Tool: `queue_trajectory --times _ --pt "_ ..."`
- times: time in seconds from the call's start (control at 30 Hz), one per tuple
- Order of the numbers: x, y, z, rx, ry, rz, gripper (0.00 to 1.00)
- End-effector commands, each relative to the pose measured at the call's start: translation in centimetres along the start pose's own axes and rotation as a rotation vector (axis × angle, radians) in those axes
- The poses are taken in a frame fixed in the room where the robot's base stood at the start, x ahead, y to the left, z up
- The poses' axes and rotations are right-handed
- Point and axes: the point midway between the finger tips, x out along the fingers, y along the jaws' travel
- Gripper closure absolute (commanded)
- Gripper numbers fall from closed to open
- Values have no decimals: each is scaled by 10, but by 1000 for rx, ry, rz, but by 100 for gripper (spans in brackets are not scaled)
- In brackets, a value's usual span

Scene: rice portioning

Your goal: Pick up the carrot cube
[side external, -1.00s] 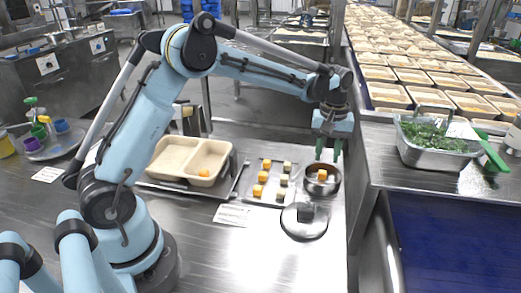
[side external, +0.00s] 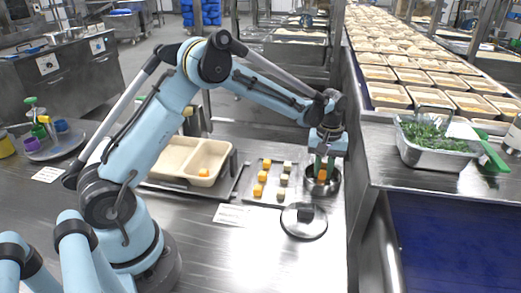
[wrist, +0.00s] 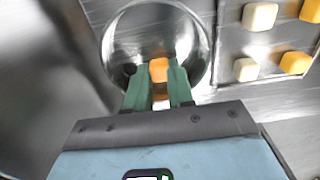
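The orange carrot cube (side external: 322,175) is inside a round metal pot (side external: 336,187), low down near its bottom. My gripper (side external: 323,172) reaches straight down into the pot, with its two green fingers on either side of the cube. In the wrist view the carrot cube (wrist: 158,70) sits between the fingertips of my gripper (wrist: 159,80), and the gap is about as wide as the cube. The fingers look shut on it, though the contact points are partly hidden. The pot (wrist: 110,50) surrounds the fingertips.
A tray (side external: 272,192) with several orange and pale cubes stands left of the pot. A lid (side external: 304,225) lies in front. A beige two-compartment container (side external: 178,160) holding an orange piece is further left. A pan of greens (side external: 440,155) stands on the raised right counter.

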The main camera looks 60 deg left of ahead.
Motion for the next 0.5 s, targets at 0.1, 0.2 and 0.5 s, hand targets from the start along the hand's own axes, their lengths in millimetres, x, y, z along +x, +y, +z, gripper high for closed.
queue_trajectory --times 0.1,0.2,0.5 --pt "0 0 0 0 0 0 100" --pt "0 0 0 0 0 0 100" --pt "-7 0 0 0 0 0 100"
